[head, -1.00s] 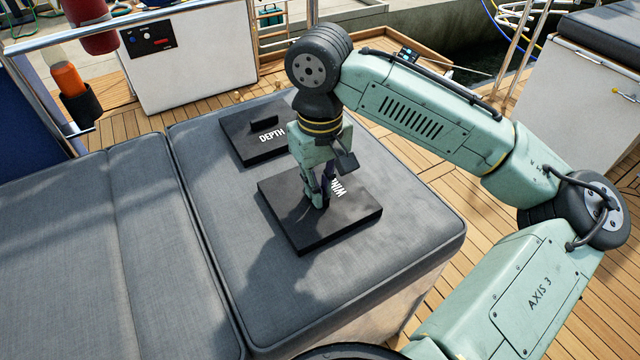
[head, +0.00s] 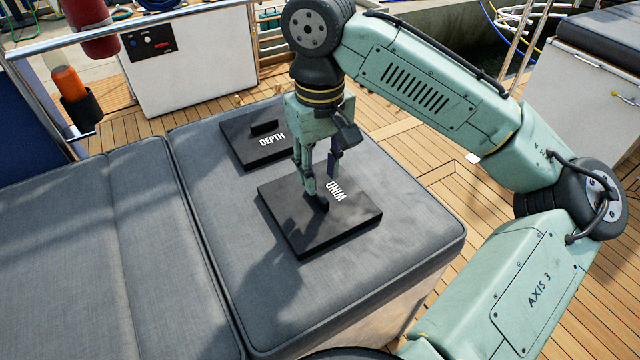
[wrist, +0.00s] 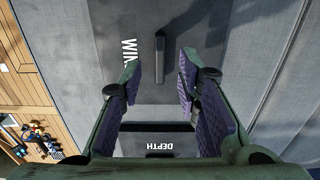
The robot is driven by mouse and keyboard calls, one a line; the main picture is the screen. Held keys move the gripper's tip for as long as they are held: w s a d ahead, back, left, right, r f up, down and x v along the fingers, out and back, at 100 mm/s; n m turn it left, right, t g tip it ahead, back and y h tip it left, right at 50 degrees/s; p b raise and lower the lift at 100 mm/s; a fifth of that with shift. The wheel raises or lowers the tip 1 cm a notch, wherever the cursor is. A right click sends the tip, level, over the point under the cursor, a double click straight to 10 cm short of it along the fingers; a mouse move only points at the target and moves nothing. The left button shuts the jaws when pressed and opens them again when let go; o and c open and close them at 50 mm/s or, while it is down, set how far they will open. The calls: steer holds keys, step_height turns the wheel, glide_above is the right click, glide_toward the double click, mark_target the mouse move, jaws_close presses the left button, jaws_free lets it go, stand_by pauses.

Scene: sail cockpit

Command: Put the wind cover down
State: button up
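The wind cover (head: 325,228), a flat dark square plate lettered WIND, lies flat on the grey cushion. In the wrist view the wind cover (wrist: 200,30) shows its narrow raised handle (wrist: 161,58) between and beyond the fingertips. My gripper (head: 326,180) is just above the cover, pointing down, with its fingers spread. It also shows open and empty in the wrist view (wrist: 160,70). In the head view the fingers partly hide the handle and some of the plate. The depth cover (head: 245,138) lies flat behind it on the same cushion.
The grey cushion (head: 400,240) has bare room in front and to the right. A second cushion section (head: 90,250) lies to the left. A metal rail (head: 130,32), an orange cylinder in a holder (head: 72,85) and a white console (head: 205,65) stand behind.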

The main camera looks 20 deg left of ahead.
mark_target(320, 194)
step_height(320, 194, up, 7)
steer(key=shift+f, duration=0.15)
stand_by(0.4)
